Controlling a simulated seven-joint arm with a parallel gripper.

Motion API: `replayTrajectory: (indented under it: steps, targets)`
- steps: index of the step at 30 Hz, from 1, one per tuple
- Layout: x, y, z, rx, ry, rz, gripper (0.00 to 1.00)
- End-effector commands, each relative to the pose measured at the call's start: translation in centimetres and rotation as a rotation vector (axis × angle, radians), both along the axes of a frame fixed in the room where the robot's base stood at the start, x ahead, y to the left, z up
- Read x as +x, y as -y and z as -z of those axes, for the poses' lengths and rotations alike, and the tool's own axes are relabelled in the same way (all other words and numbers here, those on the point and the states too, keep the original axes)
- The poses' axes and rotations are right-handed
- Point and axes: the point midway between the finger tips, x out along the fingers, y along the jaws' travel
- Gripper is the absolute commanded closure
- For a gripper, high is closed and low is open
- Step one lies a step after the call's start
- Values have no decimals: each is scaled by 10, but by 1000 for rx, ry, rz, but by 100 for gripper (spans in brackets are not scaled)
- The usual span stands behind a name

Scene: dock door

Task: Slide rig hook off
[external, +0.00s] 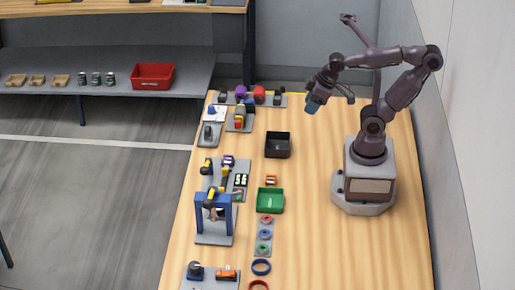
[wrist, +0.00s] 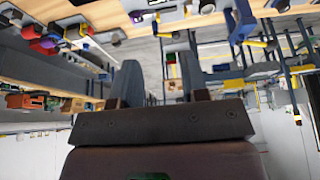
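The rig appears to be the blue upright frame (external: 199,215) on a grey base plate at the front left of the table in the external view. A yellow and black piece (external: 210,197) sits at its crossbar. A small brownish piece hangs within the frame; it may be the hook, but it is too small to tell. My gripper (external: 312,106) is raised above the back of the table, well away from the rig. In the wrist view my gripper (wrist: 160,77) has its two grey-blue fingers apart, with nothing between them. I cannot make out the hook in the wrist view.
A black bin (external: 278,146) and a green bin (external: 270,201) stand mid-table. Coloured rings (external: 261,267) lie at the front. Several fixtures line the left edge. A red bin (external: 153,76) is on a separate shelf. The table's right front is clear.

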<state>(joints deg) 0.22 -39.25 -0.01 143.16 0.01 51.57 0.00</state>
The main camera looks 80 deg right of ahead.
Motion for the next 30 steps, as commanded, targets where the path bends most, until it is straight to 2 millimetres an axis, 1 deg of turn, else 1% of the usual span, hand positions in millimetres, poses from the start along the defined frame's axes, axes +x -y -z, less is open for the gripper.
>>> replayTrajectory:
  steps: [1,2,5,11,14,15,17,21,25,28,30]
  targets:
    - [5,1,8,1,-47,4,60]
    - [10,1,11,2,-72,6,60]
    - [33,3,21,5,-159,14,60]
    - [91,9,48,9,-298,24,60]
    - [122,12,68,11,-357,28,60]
    - [135,14,78,11,-379,28,60]
    - [153,16,94,12,-409,30,60]
    - [194,22,137,12,-469,28,60]
    - [227,27,175,11,-498,23,60]
    - [248,30,193,8,-493,17,60]
    - [262,31,195,6,-471,10,60]
